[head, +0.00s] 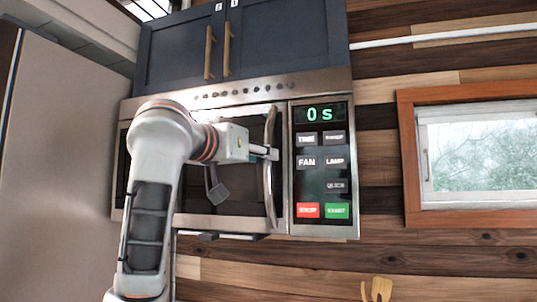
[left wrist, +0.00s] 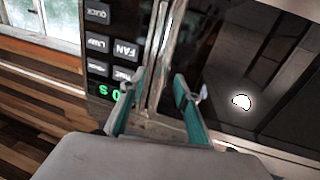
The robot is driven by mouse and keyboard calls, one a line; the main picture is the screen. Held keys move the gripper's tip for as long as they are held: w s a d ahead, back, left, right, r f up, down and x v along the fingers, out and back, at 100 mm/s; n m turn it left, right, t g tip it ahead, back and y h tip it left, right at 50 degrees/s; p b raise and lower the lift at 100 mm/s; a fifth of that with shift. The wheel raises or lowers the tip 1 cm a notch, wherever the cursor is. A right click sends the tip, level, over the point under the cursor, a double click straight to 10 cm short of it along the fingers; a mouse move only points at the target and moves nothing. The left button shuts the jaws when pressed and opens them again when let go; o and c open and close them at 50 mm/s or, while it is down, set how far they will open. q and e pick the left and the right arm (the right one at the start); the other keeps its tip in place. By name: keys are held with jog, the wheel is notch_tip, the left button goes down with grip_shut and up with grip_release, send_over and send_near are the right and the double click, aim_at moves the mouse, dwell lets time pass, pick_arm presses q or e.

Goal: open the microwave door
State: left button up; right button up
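The microwave (head: 232,212) hangs under dark blue cabinets in the head view. Its dark-windowed door appears closed. A curved metal door handle (head: 269,190) runs upright along the door's right side, and it also shows in the left wrist view (left wrist: 162,50). My left gripper (head: 268,152) is at the handle's middle height. In the left wrist view its two teal fingers (left wrist: 158,92) are spread, one on each side of the handle. I cannot tell whether either finger touches it. My left arm hides part of the door. My right gripper is not in view.
The control panel (head: 322,180), reading "0 s", is right of the handle. Blue cabinets (head: 275,45) with brass handles are above. A tall pale panel (head: 55,170) stands at left. A window (head: 478,152) is at right. Wooden utensils (head: 380,288) show at the bottom edge.

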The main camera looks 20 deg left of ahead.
pick_arm(q)
jog(key=x, duration=0.3)
jog(key=shift+w+p, duration=0.25)
jog(key=shift+p, duration=0.15)
jog(key=shift+w+d, duration=0.1)
jog(key=shift+w, duration=0.15)
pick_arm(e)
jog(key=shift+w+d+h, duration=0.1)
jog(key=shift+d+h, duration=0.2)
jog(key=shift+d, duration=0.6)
pick_arm(q)
grip_shut()
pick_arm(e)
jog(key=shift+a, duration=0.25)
pick_arm(q)
jog(key=shift+s, duration=0.1)
